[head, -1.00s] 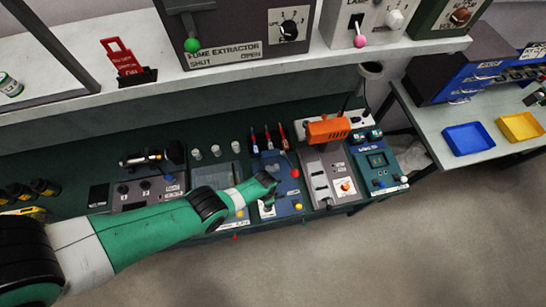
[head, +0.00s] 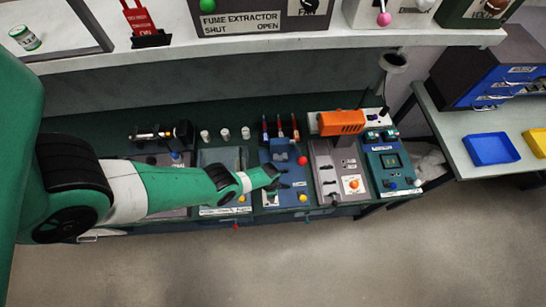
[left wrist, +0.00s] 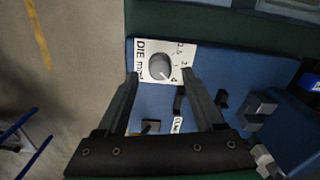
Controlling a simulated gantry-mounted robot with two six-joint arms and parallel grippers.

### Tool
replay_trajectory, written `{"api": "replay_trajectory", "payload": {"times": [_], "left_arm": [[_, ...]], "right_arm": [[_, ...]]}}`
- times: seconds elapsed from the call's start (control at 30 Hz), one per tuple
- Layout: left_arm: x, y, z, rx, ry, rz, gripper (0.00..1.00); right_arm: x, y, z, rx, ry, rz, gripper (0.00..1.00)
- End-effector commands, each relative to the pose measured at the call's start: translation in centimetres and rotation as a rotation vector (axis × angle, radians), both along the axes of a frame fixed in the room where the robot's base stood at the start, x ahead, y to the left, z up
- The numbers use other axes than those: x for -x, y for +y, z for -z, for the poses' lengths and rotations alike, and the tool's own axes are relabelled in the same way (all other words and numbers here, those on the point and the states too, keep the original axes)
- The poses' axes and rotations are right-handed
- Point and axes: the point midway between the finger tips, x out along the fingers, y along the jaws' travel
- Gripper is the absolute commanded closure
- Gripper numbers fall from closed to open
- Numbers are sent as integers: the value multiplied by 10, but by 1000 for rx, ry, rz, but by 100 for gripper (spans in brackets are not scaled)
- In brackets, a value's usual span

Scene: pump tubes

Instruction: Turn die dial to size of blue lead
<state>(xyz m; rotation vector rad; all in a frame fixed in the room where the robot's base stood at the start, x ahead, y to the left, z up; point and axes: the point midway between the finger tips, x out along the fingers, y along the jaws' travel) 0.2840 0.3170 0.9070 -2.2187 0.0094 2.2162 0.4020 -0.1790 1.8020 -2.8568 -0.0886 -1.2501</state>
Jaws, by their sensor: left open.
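The die dial (left wrist: 160,67) is a round grey knob on a white plate marked "DIE" with printed sizes, including a 4. It is on a blue panel (left wrist: 220,66); I cannot tell which size it points at. My left gripper (left wrist: 161,76) is open, its fingertips on either side of the dial plate; contact is unclear. In the head view my left gripper (head: 278,180) hangs over the blue station (head: 270,155) and hides part of it. Several slim coloured items (head: 280,127) stand behind the station; I cannot single out a blue lead. My right gripper is out of view.
A red ball knob (head: 302,160) and a yellow knob (head: 303,198) are beside the gripper on the blue station. A grey station with an orange tool (head: 341,122) stands to the right. Small levers (left wrist: 221,99) and a grey block (left wrist: 262,103) lie near the right finger.

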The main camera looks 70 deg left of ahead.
Motion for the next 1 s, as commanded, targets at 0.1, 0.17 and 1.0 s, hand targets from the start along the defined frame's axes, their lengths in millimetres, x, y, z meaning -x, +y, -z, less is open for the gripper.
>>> {"api": "replay_trajectory", "payload": {"times": [0.1, 0.17, 1.0], "left_arm": [[1, 1, 21, 0, 1, -2, 31], [1, 1, 24, 0, 0, -3, 31], [1, 1, 24, 1, 0, -3, 100]], "right_arm": [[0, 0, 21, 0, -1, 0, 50], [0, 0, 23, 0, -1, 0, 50], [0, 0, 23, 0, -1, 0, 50]]}}
